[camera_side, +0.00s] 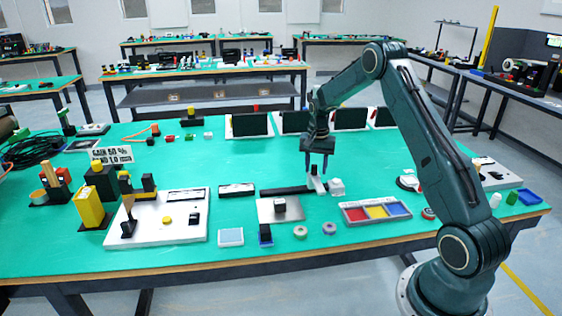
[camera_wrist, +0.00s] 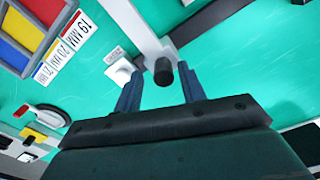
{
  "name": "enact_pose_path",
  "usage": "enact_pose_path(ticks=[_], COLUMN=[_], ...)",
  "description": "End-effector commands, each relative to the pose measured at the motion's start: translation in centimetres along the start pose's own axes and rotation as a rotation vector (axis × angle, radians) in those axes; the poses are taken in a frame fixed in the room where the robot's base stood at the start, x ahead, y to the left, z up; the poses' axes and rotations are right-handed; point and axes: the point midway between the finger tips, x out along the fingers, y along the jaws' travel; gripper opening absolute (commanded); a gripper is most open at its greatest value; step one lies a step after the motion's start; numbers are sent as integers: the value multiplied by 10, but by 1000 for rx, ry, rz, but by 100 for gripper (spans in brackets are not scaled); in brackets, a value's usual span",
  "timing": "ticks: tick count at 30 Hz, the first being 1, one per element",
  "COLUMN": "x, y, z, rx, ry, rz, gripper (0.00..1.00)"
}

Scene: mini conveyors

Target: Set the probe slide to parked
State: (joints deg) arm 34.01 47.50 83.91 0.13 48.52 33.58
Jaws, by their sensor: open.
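My gripper (camera_side: 317,168) points down over the table near the middle. Its two blue fingers also show in the wrist view (camera_wrist: 159,88), spread apart. A black round knob (camera_wrist: 163,71) stands in the gap between them, on a pale grey bar (camera_wrist: 149,38); I cannot tell whether either finger touches it. This looks like the probe slide, whose pale carriage (camera_side: 319,186) shows below the fingers in the side view. A dark rail (camera_side: 287,190) runs left from it. A small white block (camera_side: 337,187) with a label stands beside the carriage. The word on that label is too small to read.
A tray with red, yellow and blue compartments (camera_side: 375,222) lies to the front right. A metal plate with a dark block (camera_side: 281,206) lies to the front left. Dark-faced panels (camera_side: 249,125) stand behind. Green table is clear between the rail and the panels.

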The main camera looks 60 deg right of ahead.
Motion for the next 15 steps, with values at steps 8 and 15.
enact_pose_path(ticks=[8,15], x=[-6,-32], y=[-1,-2], z=[1,0], rx=[-3,-2], ry=[-1,2], rz=[-1,-3], gripper=[40,40])
